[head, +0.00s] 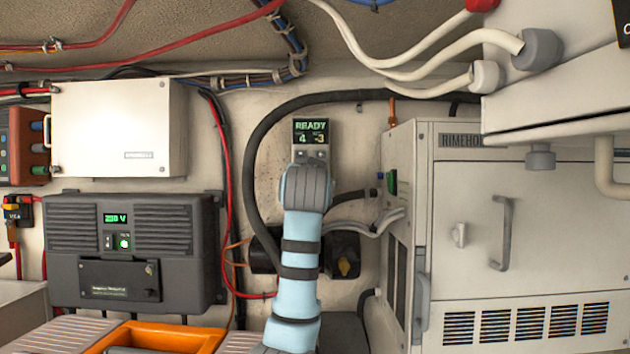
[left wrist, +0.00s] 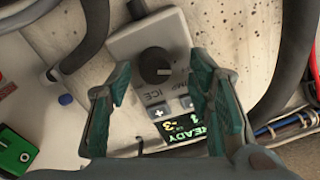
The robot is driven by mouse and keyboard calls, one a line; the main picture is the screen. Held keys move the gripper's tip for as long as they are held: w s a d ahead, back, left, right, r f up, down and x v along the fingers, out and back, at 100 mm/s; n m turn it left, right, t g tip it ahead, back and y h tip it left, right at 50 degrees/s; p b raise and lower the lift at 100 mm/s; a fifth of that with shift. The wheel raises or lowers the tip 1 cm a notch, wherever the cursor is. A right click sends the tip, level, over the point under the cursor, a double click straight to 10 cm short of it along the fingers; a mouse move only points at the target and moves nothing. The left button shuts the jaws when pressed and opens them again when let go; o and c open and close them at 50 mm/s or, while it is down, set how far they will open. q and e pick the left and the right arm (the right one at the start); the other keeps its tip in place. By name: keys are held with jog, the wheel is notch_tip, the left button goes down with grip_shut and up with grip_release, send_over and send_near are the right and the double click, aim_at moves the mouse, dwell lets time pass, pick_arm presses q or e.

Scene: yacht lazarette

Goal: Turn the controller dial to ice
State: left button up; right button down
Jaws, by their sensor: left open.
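The controller (head: 311,132) is a small grey panel on the back wall, its screen lit with "READY", "4" and "-3". In the left wrist view, its black round dial (left wrist: 155,65) bears a pale mark that seems to point toward the picture's lower right. A label "ICE" (left wrist: 155,95) is printed beside the dial, and another label is partly hidden by a finger. My left gripper (left wrist: 160,70) is open, its two teal-padded fingers on either side of the dial; contact cannot be told. In the head view, my left gripper (head: 306,178) hides the dial.
A black hose (head: 250,160) curves close around the controller's left and top. A white cabinet (head: 530,240) stands at the right. A dark power unit (head: 135,250) and a white box (head: 118,128) are at the left. Cables (head: 345,238) run below.

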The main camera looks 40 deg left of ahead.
pick_arm(q)
jog(key=shift+s, duration=0.2)
jog(key=c, duration=0.3)
jog(key=shift+w+f, duration=0.1)
jog(key=shift+w, duration=0.2)
jog(key=c, duration=0.3)
jog(key=shift+w+d, duration=0.1)
jog(key=shift+w, duration=0.05)
grip_shut()
pick_arm(e)
jog(key=shift+s, duration=0.55)
